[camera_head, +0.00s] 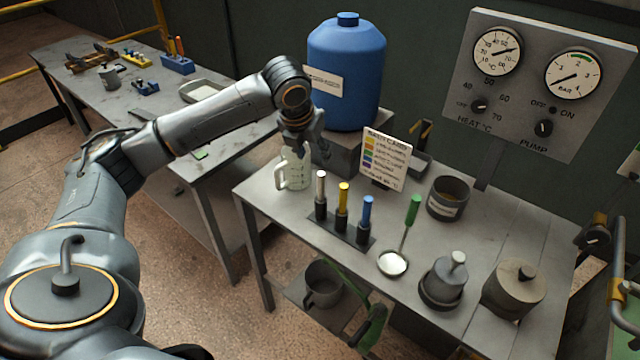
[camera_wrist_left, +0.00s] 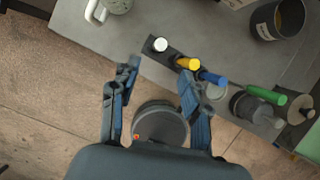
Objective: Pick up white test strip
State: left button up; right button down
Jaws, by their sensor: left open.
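The white test strip (camera_head: 320,189) stands upright at the left end of a dark rack (camera_head: 353,240), beside a yellow strip (camera_head: 343,202) and a blue strip (camera_head: 366,215). In the left wrist view the white strip's pale top (camera_wrist_left: 157,45) shows ahead of the fingers, left of the yellow top (camera_wrist_left: 188,63) and blue top (camera_wrist_left: 212,78). My left gripper (camera_head: 315,150) is open and empty, above the table's back left part, apart from the white strip. Its two spread fingers (camera_wrist_left: 158,80) show in the wrist view. My right gripper is not in view.
A white measuring jug (camera_head: 297,172) stands close below my left gripper. A colour card (camera_head: 386,158) and blue drum (camera_head: 346,75) stand behind. A green-handled spoon (camera_head: 412,210), dark tin (camera_head: 447,198) and lidded pots (camera_head: 514,289) are to the right.

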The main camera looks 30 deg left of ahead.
aim_at(319, 176)
pick_arm(q)
jog(key=p+x, duration=0.1)
jog(key=x, duration=0.7)
jog(key=shift+w+f+p, duration=0.1)
jog(key=shift+f+p, duration=0.3)
jog(key=shift+p, duration=0.15)
jog(key=p+x, duration=0.1)
jog(key=x, duration=0.3)
jog(key=shift+f+p, duration=0.35)
jog(key=c, duration=0.9)
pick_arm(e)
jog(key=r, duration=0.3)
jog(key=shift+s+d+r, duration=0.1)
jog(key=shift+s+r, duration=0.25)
